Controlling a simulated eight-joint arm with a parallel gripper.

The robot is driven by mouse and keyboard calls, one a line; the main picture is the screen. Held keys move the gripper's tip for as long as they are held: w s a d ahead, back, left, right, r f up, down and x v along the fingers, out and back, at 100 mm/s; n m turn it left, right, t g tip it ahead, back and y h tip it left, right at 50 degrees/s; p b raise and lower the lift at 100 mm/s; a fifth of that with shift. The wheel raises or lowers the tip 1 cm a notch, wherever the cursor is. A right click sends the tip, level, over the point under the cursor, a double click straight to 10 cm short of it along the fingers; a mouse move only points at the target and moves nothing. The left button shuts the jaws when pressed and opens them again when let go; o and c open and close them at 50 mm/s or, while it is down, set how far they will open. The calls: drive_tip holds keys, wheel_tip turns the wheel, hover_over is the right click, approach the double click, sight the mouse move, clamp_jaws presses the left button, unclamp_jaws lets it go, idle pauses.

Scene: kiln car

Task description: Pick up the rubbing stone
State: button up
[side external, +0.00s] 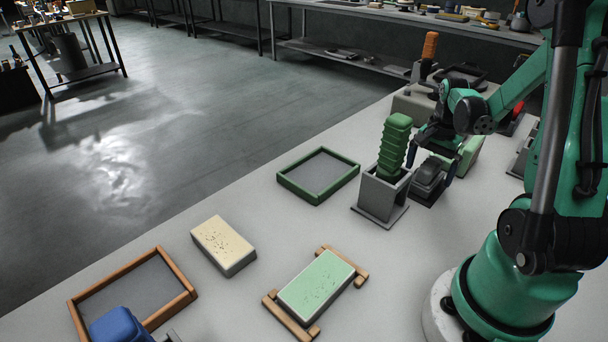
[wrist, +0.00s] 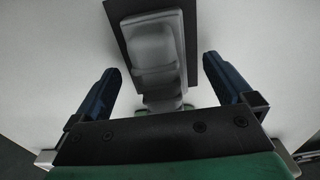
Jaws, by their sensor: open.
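A grey, stepped block that looks like the rubbing stone (side external: 429,174) lies on a dark flat pad (side external: 424,195) right of the grey holder in the side external view. In the wrist view the grey block (wrist: 157,62) sits on its dark pad (wrist: 117,25), between the two blue fingers. My gripper (side external: 433,165) is open and pointing down over the block, one finger on each side. In the wrist view my gripper (wrist: 160,75) shows a gap between each finger and the block. The block's near end is partly hidden by the gripper body in the wrist view.
A grey holder with a green ribbed stack (side external: 394,145) stands close left of my gripper. A green-rimmed tray (side external: 285,184), a cream block (side external: 222,242), a green-topped block (side external: 317,285) on wooden rails and an orange-rimmed tray (side external: 185,290) lie further left. Bare tabletop separates them.

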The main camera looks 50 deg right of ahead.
sight(431, 163)
drive_tip(key=shift+f, duration=0.75)
clamp_jaws()
drive_tip(key=shift+r, duration=0.15)
wheel_tip(431, 163, up, 20)
idle(0.4)
